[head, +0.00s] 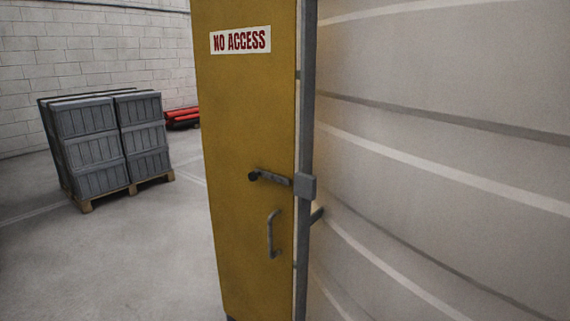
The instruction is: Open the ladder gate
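The ladder gate (240,120) is a tall yellow panel with a white sign (240,40) reading "NO ACCESS" in red. It stands upright beside a grey vertical post (306,110). A grey latch bar (272,178) with a dark knob at its left end lies across the panel's right side and meets a grey block (306,187) on the post. A grey D-shaped pull handle (272,235) sits below the latch. Neither of my grippers shows in the head view.
A large pale, ribbed curved surface (450,150) fills the right side, close behind the post. Stacked grey crates (95,145) stand on a wooden pallet (130,190) at the left. Red objects (182,117) lie behind them. The concrete floor (120,265) at lower left is clear.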

